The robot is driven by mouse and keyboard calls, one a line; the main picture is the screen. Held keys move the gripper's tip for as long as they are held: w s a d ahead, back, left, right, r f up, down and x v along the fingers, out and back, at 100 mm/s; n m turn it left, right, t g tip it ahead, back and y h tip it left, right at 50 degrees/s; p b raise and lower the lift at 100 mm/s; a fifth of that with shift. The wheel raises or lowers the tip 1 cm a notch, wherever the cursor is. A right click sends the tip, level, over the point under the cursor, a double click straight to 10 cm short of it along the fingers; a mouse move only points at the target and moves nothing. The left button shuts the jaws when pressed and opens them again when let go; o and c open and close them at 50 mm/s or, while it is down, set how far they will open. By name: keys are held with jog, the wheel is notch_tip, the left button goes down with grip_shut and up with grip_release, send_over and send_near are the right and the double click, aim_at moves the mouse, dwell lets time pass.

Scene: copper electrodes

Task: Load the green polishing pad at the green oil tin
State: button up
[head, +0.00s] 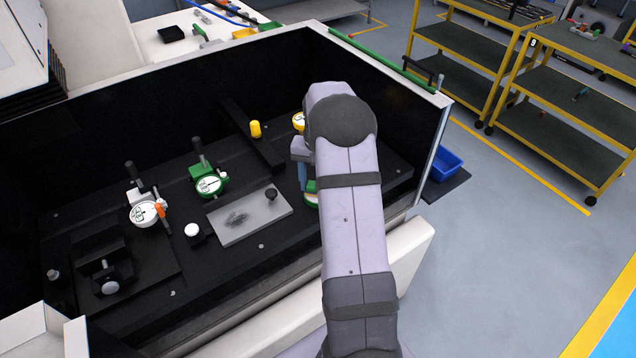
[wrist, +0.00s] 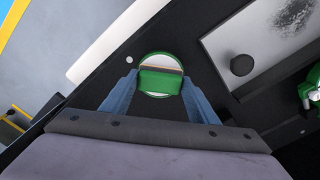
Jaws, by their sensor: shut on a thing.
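My gripper (head: 306,180) points down at the right part of the dark machine bed, and my arm hides part of it in the head view. In the wrist view my gripper (wrist: 160,84) is shut on the green polishing pad (wrist: 160,80), a green block with a brown and dark band. The pad (head: 310,186) also shows in the head view. The round green oil tin (wrist: 148,57), with a green rim and pale inside, shows behind the pad in the wrist view. In the head view the tin (head: 312,203) is mostly hidden by my arm. I cannot tell whether pad and tin touch.
A grey plate (head: 236,222) with a black knob (head: 271,194) lies left of my gripper. A green dial gauge (head: 208,185), a white dial gauge (head: 144,213), a yellow knob (head: 255,129) and a round yellow-rimmed thing (head: 298,121) stand around. High dark walls enclose the bed.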

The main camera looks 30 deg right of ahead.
jog(key=shift+r+p, duration=2.85)
jog(key=shift+r, duration=0.65)
jog(key=s+a+f+n+b, duration=0.1)
jog(key=s+a+n, duration=0.3)
jog(key=a, duration=0.7)
jog(key=s+a+f+n, duration=0.2)
jog(key=a+n, duration=0.3)
jog(key=a, duration=0.7)
jog(key=shift+s+b, duration=0.4)
jog(key=shift+s, duration=0.45)
